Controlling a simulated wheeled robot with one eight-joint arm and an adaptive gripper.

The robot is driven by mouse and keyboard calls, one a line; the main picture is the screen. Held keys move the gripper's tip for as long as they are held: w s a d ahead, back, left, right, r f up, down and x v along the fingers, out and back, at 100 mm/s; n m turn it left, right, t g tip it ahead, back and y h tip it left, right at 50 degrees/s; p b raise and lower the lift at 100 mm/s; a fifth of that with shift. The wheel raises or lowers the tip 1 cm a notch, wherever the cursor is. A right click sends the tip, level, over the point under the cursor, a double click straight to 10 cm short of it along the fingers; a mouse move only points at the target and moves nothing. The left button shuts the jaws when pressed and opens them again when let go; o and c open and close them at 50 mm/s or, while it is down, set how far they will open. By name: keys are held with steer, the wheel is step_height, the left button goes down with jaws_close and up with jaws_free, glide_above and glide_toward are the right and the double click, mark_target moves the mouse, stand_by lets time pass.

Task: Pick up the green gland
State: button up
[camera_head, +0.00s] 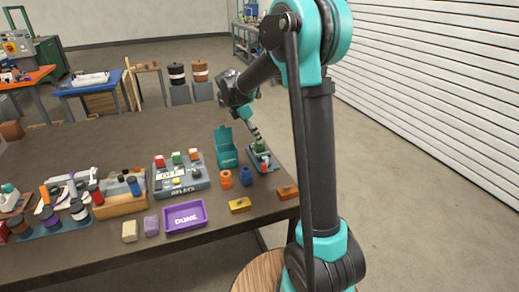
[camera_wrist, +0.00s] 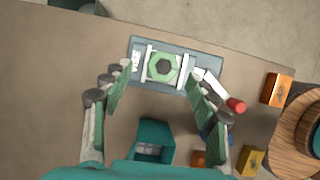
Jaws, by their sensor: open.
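The green gland (camera_wrist: 154,67) is a hexagonal ring with a dark centre. It sits in a grey-blue fixture plate (camera_wrist: 205,62) between two pale bars. In the head view the gland (camera_head: 260,148) is a small green shape near the table's right edge, partly hidden by my fingers. My gripper (camera_wrist: 158,84) is open and empty, its fingers spread to the left and right of the gland in the wrist view. In the head view my gripper (camera_head: 255,134) points down just above the fixture. I cannot tell the exact gap between fingertips and gland.
A red-ended handle (camera_wrist: 237,105) sticks out beside the fixture. An open teal box (camera_head: 227,157) stands close on the left. Orange (camera_head: 226,179) and blue (camera_head: 246,176) fittings, a yellow block (camera_head: 239,205) and an orange block (camera_head: 287,192) lie nearer. A purple tray (camera_head: 185,230) is farther left.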

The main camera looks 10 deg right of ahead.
mark_target(260, 148)
steer(key=x, duration=0.4)
steer(key=shift+s+d+f, duration=0.1)
steer(key=shift+d, duration=0.15)
steer(key=c, duration=1.3)
